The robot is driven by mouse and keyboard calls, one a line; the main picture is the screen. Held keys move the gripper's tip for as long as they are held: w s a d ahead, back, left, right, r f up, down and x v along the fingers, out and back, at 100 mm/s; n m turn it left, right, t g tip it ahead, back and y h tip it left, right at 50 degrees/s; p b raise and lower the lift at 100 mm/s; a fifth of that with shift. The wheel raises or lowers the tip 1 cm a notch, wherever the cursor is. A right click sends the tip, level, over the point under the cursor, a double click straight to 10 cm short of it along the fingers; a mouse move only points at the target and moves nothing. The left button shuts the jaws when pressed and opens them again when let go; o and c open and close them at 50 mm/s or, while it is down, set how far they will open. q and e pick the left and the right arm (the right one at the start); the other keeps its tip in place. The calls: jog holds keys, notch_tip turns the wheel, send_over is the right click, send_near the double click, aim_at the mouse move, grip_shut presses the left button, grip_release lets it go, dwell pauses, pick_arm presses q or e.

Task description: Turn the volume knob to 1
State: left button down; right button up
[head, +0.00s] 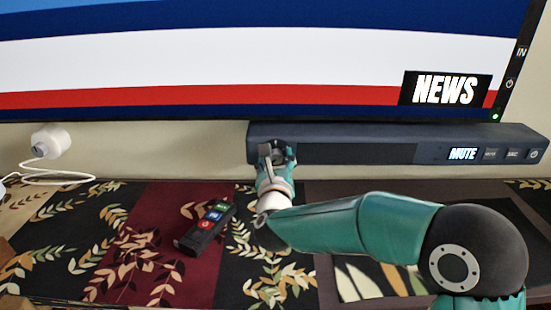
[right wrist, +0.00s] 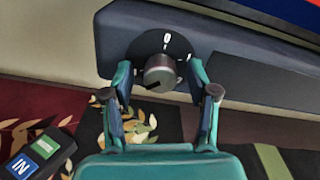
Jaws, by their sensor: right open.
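The grey round volume knob (right wrist: 160,72) sits on a dark dial plate on the front left end of the soundbar (head: 345,150). In the right wrist view a white "0" shows above the knob and another small white mark at its right. A dark mark shows on the knob's lower left. My right gripper (head: 277,152) is open, with one finger on each side of the knob; in the right wrist view (right wrist: 159,78) gaps show between fingers and knob. In the head view the gripper mostly hides the knob. The soundbar's display (head: 463,154) reads "MUTE". My left gripper is not in view.
A TV (head: 230,65) showing "NEWS" hangs just above the soundbar. A dark remote (head: 206,228) with coloured buttons lies on the patterned cloth (head: 150,260) left of my arm. A white plug with a cable (head: 51,141) is at the far left.

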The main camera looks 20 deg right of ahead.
jog(key=shift+w, duration=0.1)
grip_shut()
dwell(0.3)
